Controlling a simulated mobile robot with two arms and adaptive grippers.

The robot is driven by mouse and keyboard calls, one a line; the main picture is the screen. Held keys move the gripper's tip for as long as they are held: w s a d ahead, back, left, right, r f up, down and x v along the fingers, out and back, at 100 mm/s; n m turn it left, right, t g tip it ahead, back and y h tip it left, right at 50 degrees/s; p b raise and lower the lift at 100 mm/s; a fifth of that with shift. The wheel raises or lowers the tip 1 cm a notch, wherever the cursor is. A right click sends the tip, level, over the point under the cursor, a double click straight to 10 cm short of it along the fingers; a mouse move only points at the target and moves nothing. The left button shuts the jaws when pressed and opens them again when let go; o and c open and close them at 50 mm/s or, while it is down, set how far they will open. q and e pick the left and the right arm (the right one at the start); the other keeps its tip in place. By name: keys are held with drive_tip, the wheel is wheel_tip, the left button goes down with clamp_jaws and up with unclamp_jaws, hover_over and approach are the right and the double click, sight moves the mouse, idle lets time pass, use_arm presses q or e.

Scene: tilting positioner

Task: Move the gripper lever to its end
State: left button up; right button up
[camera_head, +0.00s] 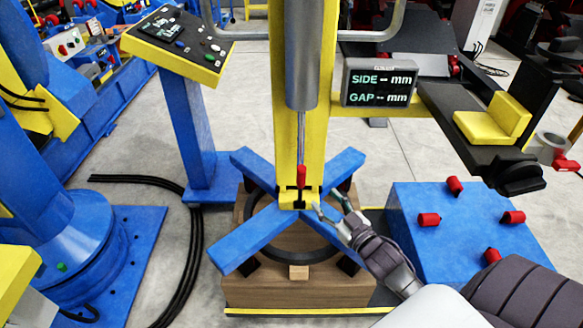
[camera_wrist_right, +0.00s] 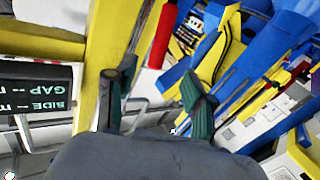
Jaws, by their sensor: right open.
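The lever has a red grip (camera_head: 301,176) and stands upright at the foot of the yellow column, above the hub of the blue cross arms (camera_head: 245,243). In the right wrist view the red grip (camera_wrist_right: 162,35) shows beyond my fingertips, between the directions of the two fingers. My right gripper (camera_head: 328,203) is open, just right of and slightly below the lever in the head view, apart from it. Its two dark green fingers (camera_wrist_right: 152,80) are spread with nothing between them. My left gripper is not in view.
The yellow column (camera_head: 290,120) rises behind the lever, with a grey cylinder (camera_head: 301,60) above it. A display (camera_head: 379,82) reads SIDE and GAP with dashes. A control console (camera_head: 178,42) stands left. A blue box with red knobs (camera_head: 460,235) is at right.

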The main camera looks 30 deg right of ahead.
sight(304, 178)
drive_tip(key=w+p, duration=0.1)
drive_tip(key=w, duration=1.1)
drive_tip(key=shift+w+a, duration=0.1)
drive_tip(key=shift+w, duration=0.25)
drive_tip(key=shift+c, duration=0.2)
clamp_jaws()
